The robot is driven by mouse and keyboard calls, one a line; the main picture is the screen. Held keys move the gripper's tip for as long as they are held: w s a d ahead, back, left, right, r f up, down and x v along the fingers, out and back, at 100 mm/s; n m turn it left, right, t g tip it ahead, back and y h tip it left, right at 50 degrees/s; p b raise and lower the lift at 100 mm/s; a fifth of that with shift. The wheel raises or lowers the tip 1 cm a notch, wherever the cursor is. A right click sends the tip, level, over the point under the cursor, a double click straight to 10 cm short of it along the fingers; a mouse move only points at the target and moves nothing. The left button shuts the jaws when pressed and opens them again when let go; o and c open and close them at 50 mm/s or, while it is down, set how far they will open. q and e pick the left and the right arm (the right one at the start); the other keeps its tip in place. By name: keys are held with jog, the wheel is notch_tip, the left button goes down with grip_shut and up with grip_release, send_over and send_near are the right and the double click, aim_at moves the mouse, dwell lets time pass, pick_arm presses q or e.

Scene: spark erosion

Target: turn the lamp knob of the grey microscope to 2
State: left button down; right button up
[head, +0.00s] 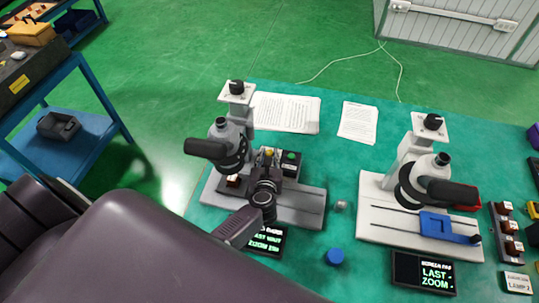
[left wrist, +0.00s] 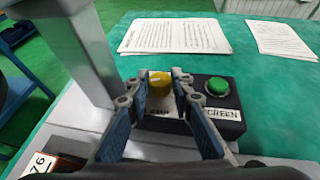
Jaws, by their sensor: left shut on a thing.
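The grey microscope (head: 283,205) stands at the left of the green table, with its base, column and dark eyepiece in view. On a black box at its base is a yellow lamp knob (head: 268,153). In the left wrist view the yellow knob (left wrist: 160,82) sits between my two fingers, over a partly covered label. My left gripper (left wrist: 161,86) comes in from the front and is shut on the knob; in the head view it also shows (head: 267,168). I cannot read the knob's setting. My right gripper is not in view.
A green button (left wrist: 217,86) marked SCREEN is close right of the knob. A second, white-based microscope (head: 375,216) stands to the right. Small screens (head: 424,273), a blue cap (head: 334,256) and papers (head: 287,112) lie on the table. A blue cart (head: 75,150) is at the left.

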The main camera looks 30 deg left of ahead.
pick_arm(q)
jog(key=shift+m+h, duration=0.4)
jog(key=shift+h, duration=0.1)
jog(key=c, duration=1.7)
grip_release()
jog(key=shift+s, duration=0.15)
jog(key=v, duration=1.2)
jog(key=shift+f, duration=0.1)
